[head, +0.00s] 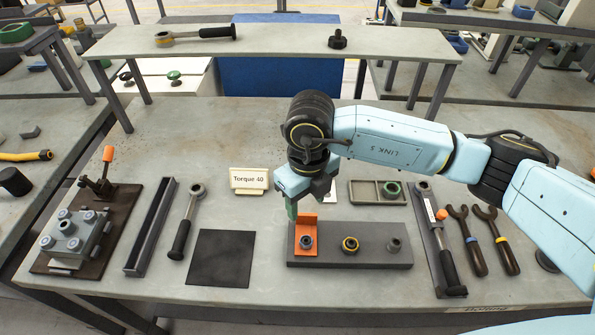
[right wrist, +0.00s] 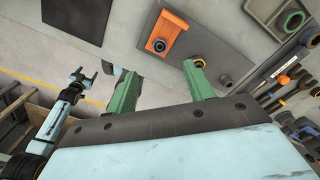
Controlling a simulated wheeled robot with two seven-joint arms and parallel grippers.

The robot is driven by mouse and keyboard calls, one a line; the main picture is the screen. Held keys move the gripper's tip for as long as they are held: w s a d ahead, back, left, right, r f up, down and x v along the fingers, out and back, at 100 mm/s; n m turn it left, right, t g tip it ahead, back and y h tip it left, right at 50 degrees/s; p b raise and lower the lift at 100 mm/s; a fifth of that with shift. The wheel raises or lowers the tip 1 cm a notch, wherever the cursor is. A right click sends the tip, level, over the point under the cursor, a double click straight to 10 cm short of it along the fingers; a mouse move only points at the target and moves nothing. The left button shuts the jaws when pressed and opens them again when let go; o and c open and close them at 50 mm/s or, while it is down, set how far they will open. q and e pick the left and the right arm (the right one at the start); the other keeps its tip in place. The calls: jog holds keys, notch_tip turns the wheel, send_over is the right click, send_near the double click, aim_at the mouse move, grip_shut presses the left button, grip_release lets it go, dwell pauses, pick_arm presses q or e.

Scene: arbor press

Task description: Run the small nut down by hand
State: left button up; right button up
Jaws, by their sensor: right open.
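A grey fixture block (head: 375,258) lies on the bench. It carries an orange bracket (head: 306,222) with a dark nut-like piece (head: 306,243) at its left, a yellow-ringed dark nut (head: 350,244) in the middle and a grey hex piece (head: 394,243) at the right. I cannot tell which is the small nut. My right gripper (head: 304,204) is open and empty, above and behind the block's left end. In the right wrist view its green fingers (right wrist: 160,88) are apart, the right fingertip appearing close to the yellow-ringed nut (right wrist: 199,63). My left gripper (right wrist: 84,78) shows small there, away from the block.
A Torque 40 sign (head: 249,180) and a grey tray (head: 365,197) with a green ring stand behind the block. A torque wrench (head: 444,240) and spanners (head: 482,240) lie right. A black mat (head: 221,258) and a clamp fixture (head: 75,240) are left. A raised shelf (head: 275,43) spans the back.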

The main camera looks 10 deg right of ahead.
send_over(306, 240)
notch_tip(306, 240, down, 5)
jog(key=shift+s+f+p, duration=0.1)
jog(key=shift+s+p, duration=0.05)
jog(key=shift+p, duration=0.25)
notch_tip(306, 240, down, 7)
jog(key=shift+r, duration=0.1)
jog(key=shift+f, duration=0.4)
jog(key=c, duration=0.9)
jog(key=o, duration=0.3)
pick_arm(q)
jog(key=s, duration=0.1)
jog(key=s+r, duration=0.1)
jog(key=s, duration=0.1)
jog(key=shift+r, duration=0.1)
pick_arm(e)
grip_shut()
jog(key=shift+f, duration=0.1)
